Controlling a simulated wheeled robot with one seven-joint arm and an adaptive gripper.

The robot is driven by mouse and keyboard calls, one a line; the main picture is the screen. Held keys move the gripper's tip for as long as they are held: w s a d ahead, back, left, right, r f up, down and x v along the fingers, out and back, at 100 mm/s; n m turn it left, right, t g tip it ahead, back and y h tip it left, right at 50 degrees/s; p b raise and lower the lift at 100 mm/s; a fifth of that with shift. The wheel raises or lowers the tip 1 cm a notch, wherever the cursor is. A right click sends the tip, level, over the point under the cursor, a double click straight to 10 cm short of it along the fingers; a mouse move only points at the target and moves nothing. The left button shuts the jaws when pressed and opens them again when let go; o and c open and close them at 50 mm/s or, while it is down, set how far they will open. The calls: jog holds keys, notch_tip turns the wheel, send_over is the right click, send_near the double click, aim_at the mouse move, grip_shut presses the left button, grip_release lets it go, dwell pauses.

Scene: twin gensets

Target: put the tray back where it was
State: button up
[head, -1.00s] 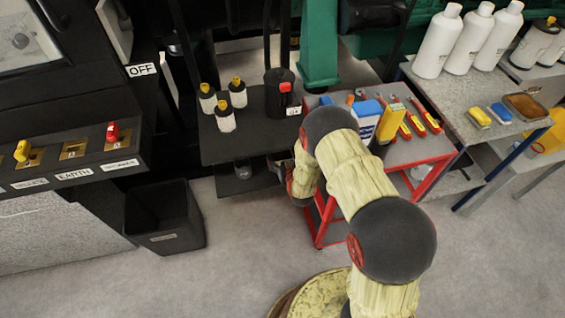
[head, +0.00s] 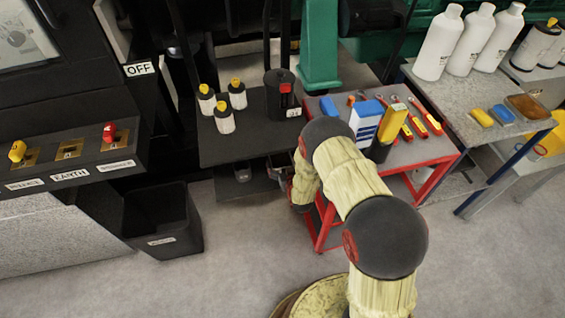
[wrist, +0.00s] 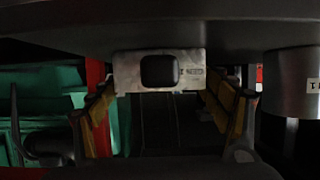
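A small tray-like dish with brown contents (head: 530,107) sits on the grey bench at the right in the head view. I cannot tell whether it is the task's tray. My gripper (head: 280,172) is low beside the black two-level shelf, left of the red cart, partly hidden by my arm. In the wrist view my gripper (wrist: 165,100) has its yellow-padded fingers wide apart. A pale metal plate with a dark square opening (wrist: 190,73) shows just beyond and between the fingertips. No grip on it is visible.
The black shelf (head: 220,148) carries three yellow-capped bottles and a dark canister (head: 284,95). A silver cylinder (wrist: 292,85) is close on the right in the wrist view. The red cart (head: 425,152) with tools stands right of my arm. A black bin (head: 165,225) stands left.

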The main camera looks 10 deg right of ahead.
jog(key=shift+o, duration=1.1)
jog(key=shift+s+r, duration=0.1)
jog(key=shift+r, duration=0.15)
jog(key=p+v, duration=0.5)
jog(key=v, duration=0.6)
jog(key=shift+s, duration=0.35)
jog(key=shift+r, duration=0.15)
